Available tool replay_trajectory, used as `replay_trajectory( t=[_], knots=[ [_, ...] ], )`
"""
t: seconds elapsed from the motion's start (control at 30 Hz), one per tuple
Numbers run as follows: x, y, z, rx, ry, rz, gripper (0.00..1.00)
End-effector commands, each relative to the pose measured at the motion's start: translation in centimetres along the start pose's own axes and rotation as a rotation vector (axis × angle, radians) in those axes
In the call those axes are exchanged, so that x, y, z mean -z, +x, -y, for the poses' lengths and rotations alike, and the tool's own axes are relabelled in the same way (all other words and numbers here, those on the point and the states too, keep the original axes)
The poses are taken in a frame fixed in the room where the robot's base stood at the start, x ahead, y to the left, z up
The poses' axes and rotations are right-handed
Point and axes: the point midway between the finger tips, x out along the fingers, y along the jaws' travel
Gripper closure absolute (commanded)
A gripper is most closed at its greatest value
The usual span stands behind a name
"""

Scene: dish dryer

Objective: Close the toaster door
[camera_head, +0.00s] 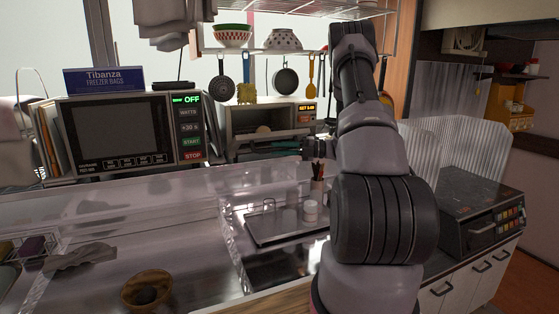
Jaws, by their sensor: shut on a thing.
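The toaster (304,119) stands on the back counter, right of the microwave. Its front is open and its inside shows. The toaster door (262,143) is folded down, as a low, roughly flat panel in front of the opening. My arm reaches up from the lower right and bends back down. My gripper (314,150) is small and dark at the right end of the door, partly hidden by my arm. It looks shut at the door's edge; the exact contact is too small to make out.
A microwave (117,132) reading OFF stands at left with a blue freezer-bag box (104,80) on top. Pans and utensils hang above the toaster under a shelf with bowls. A tray (285,236) with small jars lies in front. A brown bowl (147,288) is at lower left.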

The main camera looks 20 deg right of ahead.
Motion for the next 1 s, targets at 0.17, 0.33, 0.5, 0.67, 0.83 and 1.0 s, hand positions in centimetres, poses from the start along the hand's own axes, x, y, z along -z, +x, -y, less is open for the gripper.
replay_trajectory(
  t=[0.17, 0.33, 0.5, 0.67, 0.83, 1.0],
  knots=[
    [-0.7, 0.3, -2.6, 0.069, 0.148, -0.003, 1.00],
    [-1.7, 0.8, -4.7, 0.132, 0.295, -0.004, 1.00],
    [-3.0, 1.3, -6.6, 0.195, 0.441, -0.005, 1.00],
    [-4.2, 1.7, -8.0, 0.247, 0.569, -0.004, 1.00],
    [-5.3, 2.1, -9.1, 0.293, 0.681, -0.004, 1.00],
    [-6.0, 2.4, -9.7, 0.305, 0.712, -0.005, 1.00]
  ],
)
